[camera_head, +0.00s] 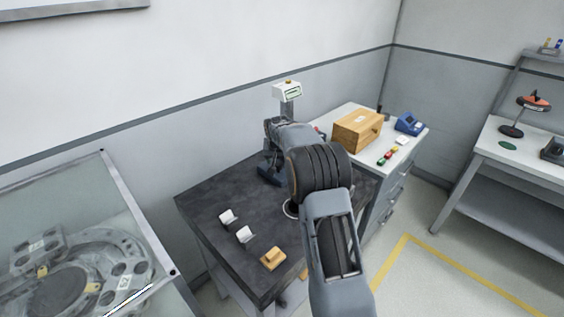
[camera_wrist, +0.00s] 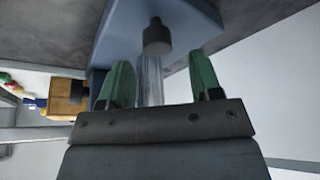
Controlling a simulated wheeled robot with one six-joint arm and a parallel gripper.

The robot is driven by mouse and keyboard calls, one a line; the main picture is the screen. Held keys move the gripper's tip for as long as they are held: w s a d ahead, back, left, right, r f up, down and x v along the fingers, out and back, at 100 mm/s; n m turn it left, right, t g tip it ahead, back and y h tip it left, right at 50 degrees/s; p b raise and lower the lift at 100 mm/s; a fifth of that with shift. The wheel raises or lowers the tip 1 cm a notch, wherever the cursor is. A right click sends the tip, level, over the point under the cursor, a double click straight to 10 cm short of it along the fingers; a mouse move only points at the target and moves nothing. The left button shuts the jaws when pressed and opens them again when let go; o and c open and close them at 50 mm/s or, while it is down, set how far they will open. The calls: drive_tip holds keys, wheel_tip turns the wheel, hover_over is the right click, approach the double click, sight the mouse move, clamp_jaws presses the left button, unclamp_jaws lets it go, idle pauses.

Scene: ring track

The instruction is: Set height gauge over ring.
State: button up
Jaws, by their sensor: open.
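The height gauge (camera_head: 287,92) stands upright at the back of the dark table, with a white display head and a yellow button on top. My arm hides much of its column. A dark blue foot, apparently its base, shows below. A pale ring (camera_head: 291,208) lies on the table, partly covered by my arm. In the wrist view my gripper (camera_wrist: 162,82) is open, its green fingertips apart. A shiny rod and a dark cylinder (camera_wrist: 157,38) appear between and beyond them, in front of a blue-grey part. I cannot tell whether the fingers touch the rod.
The dark table (camera_head: 205,190) also bears two small white blocks (camera_head: 245,234) and a tan block (camera_head: 273,258) near its front. A wooden box (camera_head: 357,130) and a blue device (camera_head: 409,123) stand on the cabinet to the right. A glass-topped case (camera_head: 80,190) is at left.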

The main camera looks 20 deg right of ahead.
sight(278, 164)
drive_tip(key=shift+x, duration=1.85)
drive_tip(key=shift+c, duration=0.4)
clamp_jaws()
